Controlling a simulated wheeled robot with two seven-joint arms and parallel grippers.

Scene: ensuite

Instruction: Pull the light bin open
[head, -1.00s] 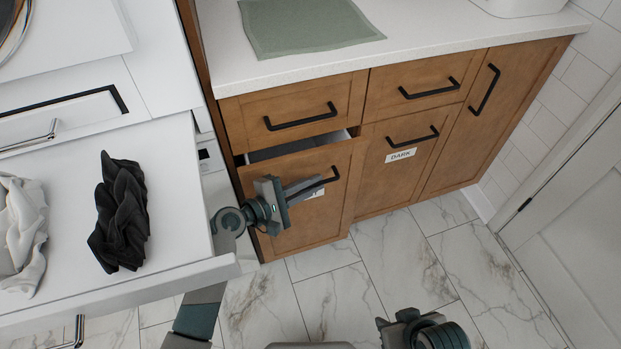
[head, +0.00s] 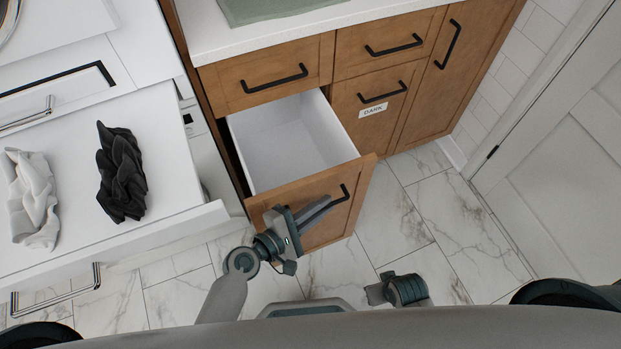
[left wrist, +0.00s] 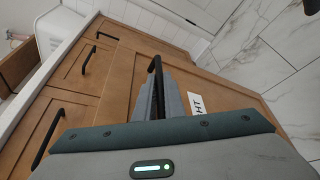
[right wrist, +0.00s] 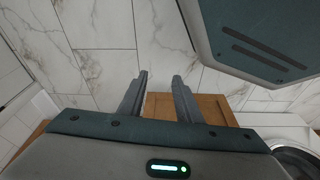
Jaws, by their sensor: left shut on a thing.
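The light bin (head: 285,140) stands well open, its white inside empty. Its wooden front has a black bar handle (head: 345,192), which also shows in the left wrist view (left wrist: 154,72). My left gripper (head: 322,208) is shut on that handle, its fingers covering part of it. A white label (left wrist: 197,104) ending in "HT" shows beside the fingers in the left wrist view; the head view hides it. My right gripper (right wrist: 158,82) is open and empty above the floor, fingers apart; only part of it shows in the head view (head: 380,290).
The bin labelled DARK (head: 365,105) is closed to the right. At left, a white surface (head: 165,180) holds a black cloth (head: 122,172) and a pale cloth (head: 32,197). Marble floor (head: 420,215) is clear toward the white door (head: 555,180).

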